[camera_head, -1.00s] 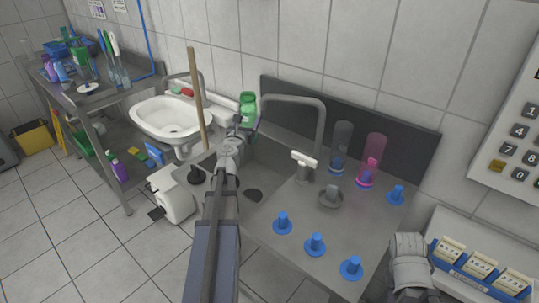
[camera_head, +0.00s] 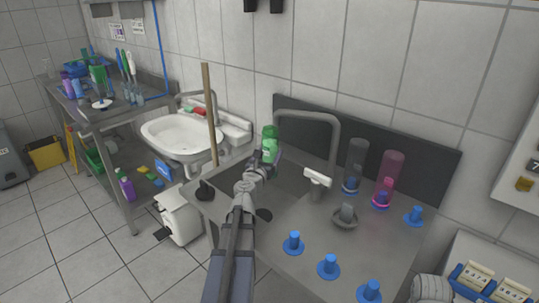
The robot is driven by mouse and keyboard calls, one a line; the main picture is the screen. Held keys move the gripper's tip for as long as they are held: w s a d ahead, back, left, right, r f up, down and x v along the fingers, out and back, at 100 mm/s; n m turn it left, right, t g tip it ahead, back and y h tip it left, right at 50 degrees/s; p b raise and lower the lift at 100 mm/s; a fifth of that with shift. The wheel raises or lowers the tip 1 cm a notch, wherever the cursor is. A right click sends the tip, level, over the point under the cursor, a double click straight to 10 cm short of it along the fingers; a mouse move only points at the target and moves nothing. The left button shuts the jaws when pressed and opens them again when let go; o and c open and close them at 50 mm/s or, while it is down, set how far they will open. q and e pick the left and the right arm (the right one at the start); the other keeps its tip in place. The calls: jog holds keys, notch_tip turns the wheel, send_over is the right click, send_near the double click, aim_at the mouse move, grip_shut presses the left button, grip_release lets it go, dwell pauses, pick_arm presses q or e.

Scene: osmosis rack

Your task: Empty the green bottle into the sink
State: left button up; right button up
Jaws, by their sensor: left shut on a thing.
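The green bottle (camera_head: 270,143) looks upright in the head view, at the back left of the metal counter. My left gripper (camera_head: 264,158) is shut on the bottle's lower part, and its jaws hide some of it. The steel sink (camera_head: 228,181) is a basin sunk into the counter's left part, under and left of my left arm. The arm hides part of it, and a dark drain (camera_head: 264,215) shows beside the arm. Part of my right arm shows at the bottom right edge. Its fingers cannot be made out.
A tall grey faucet (camera_head: 335,150) arches behind the sink. Blue pegs (camera_head: 293,242), a clear tube (camera_head: 356,160) and a pink tube (camera_head: 390,172) stand on the counter to the right. A wooden-handled plunger (camera_head: 209,115) stands at left. A white washbasin (camera_head: 180,133) is farther left.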

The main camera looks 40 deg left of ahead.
pick_arm(q)
jog(key=a+f+m+b, duration=0.1)
jog(key=m, duration=0.2)
jog(key=shift+s+a+f+m+b, duration=0.3)
jog(key=shift+a+f+m+b, duration=0.05)
jog(key=shift+a+m, duration=0.05)
jog(key=s+a+r+m+p, duration=0.1)
jog(key=a+m, duration=0.5)
jog(key=m, duration=0.6)
jog(key=shift+s+a+m, duration=0.3)
jog(key=shift+s+a, duration=0.1)
jog(key=shift+s, duration=0.3)
jog(key=r+m+p, duration=0.1)
jog(key=m, duration=0.1)
jog(key=r+m+p, duration=0.2)
jog(key=shift+d+r, duration=0.2)
jog(key=shift+r, duration=0.1)
jog(key=shift+w+d+r+m+p, duration=0.1)
jog(key=shift+r+m+p, duration=0.35)
jog(key=shift+m, duration=0.3)
jog(key=shift+d+r+m+p, duration=0.1)
jog(key=shift+r+m+p, duration=0.1)
jog(key=shift+m+p, duration=0.45)
